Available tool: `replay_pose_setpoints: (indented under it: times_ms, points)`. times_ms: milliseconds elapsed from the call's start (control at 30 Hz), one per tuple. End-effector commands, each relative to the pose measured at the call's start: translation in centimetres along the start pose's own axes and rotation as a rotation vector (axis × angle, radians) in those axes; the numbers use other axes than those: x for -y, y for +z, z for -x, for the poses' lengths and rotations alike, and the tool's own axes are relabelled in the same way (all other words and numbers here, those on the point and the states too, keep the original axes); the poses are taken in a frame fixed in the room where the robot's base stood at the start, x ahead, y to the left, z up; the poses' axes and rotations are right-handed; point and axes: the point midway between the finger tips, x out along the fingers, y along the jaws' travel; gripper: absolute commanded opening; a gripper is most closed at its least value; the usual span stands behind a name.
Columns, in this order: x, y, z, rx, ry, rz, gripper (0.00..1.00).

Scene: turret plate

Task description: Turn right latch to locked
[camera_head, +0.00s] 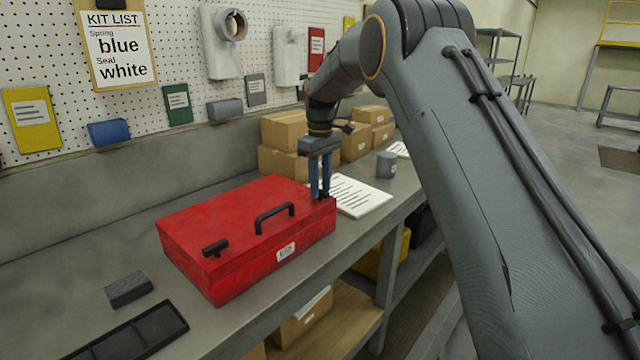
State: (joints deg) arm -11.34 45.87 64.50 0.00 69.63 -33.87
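A closed red box (225,220) lies on the grey workbench, with a black carrying handle (275,215) on its lid and a small white label on its front. The left latch (215,248), a black bar, sits near the lid's left front corner. My gripper (320,194) points down at the lid's right front corner, with its two blue fingers a narrow gap apart. A little dark material shows at the fingertips; the right latch there is mostly hidden, so I cannot tell whether the fingers grip it or which way it is turned.
A printed sheet (357,196) lies just right of the box, with a grey cup (386,165) beyond it. Cardboard boxes (285,130) stand behind my gripper. A dark block (128,289) and a black tray (135,338) lie front left. A kit list (118,45) hangs on the pegboard.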

Motion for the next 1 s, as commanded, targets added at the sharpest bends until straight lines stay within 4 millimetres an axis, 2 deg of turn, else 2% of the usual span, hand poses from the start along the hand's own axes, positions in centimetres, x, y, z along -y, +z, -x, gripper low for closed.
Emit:
replay_pose_setpoints:
  times_ms: [33, 167, 567, 1000]
  points:
    - [0.00, 0.00, 0.01, 0.000, 0.000, 0.000, 0.20]
    - [0.01, 0.00, 0.02, 0.000, 0.000, 0.000, 0.00]
    - [0.00, -0.03, 0.04, 0.000, 0.000, -0.053, 0.00]
    - [-0.02, -0.07, 0.05, -0.001, 0.000, -0.393, 0.00]
